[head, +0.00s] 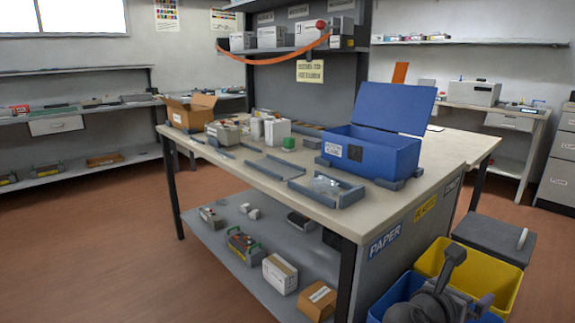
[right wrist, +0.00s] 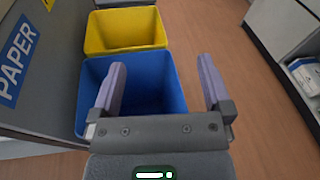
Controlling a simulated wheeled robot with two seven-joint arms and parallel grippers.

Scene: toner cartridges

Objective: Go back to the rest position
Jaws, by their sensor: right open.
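My right gripper (right wrist: 160,92) is open and empty in the right wrist view, its two fingers spread above a blue bin (right wrist: 82,102). In the head view my right gripper (head: 484,303) and its dark arm show at the lower right, in front of the blue bin (head: 376,308) and a yellow bin (head: 510,284). The yellow bin also shows in the right wrist view (right wrist: 125,45), just beyond the blue one. The visible inside of the blue bin looks empty, though part of it is hidden by my gripper. My left gripper is not in view.
A workbench (head: 300,217) fills the middle, with an open blue box (head: 375,157), a cardboard box (head: 190,110) and trays on it. A lower shelf (head: 240,280) holds several boxes. A grey lidded bin (head: 495,236) stands at the right. The floor (head: 90,235) at left is clear.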

